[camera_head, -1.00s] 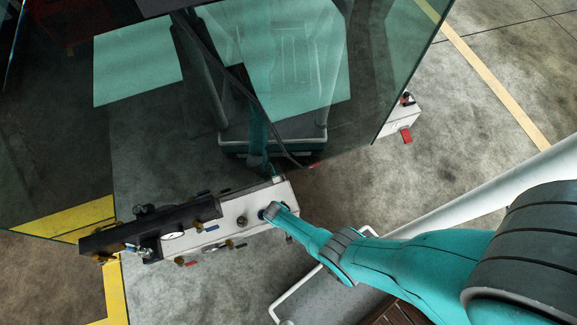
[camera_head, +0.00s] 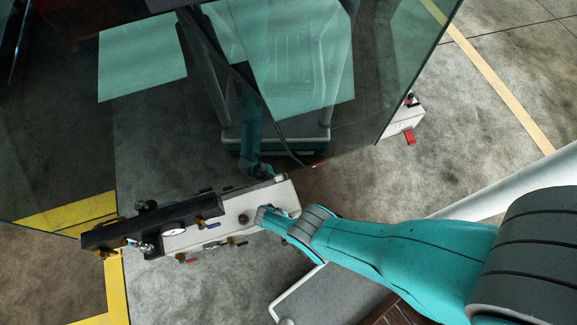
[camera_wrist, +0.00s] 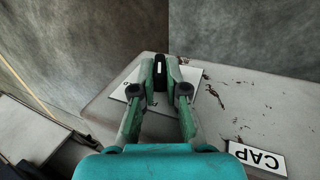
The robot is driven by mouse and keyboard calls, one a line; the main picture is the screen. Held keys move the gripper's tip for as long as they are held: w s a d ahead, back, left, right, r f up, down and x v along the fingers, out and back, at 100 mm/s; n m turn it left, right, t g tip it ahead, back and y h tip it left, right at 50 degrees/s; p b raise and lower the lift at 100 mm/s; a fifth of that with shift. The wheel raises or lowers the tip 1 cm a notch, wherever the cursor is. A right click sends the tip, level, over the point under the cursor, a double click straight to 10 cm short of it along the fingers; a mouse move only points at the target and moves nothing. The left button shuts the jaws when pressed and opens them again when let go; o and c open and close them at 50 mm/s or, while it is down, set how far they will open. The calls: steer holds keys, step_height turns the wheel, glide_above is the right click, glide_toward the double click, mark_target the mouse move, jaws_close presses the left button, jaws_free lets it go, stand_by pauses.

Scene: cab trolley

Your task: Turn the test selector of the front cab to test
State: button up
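The test selector (camera_wrist: 160,74), a black knob with a white mark, stands between my fingertips in the wrist view. Its white mark runs upright in that view. My gripper (camera_wrist: 160,80) has one green finger on each side of it, with no clear gap left. A white label plate (camera_wrist: 125,97) lies under the fingers, and its lettering is mostly hidden. In the head view my wrist is over the right end of the light panel box (camera_head: 285,192) and hides the selector and the fingers.
A plate reading CAP (camera_wrist: 258,158) is at the lower right of the panel top. Several valves and a gauge (camera_head: 174,230) line the dark bar (camera_head: 110,235) at the left. Large glass panes (camera_head: 300,60) stand behind the box. A small white box with red (camera_head: 402,122) is farther right.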

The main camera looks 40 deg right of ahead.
steer(key=o, duration=0.4)
steer(key=shift+w+a+r, duration=0.1)
steer(key=shift+r, duration=0.1)
steer(key=v, duration=1.1)
steer(key=shift+r, duration=0.3)
stand_by(0.3)
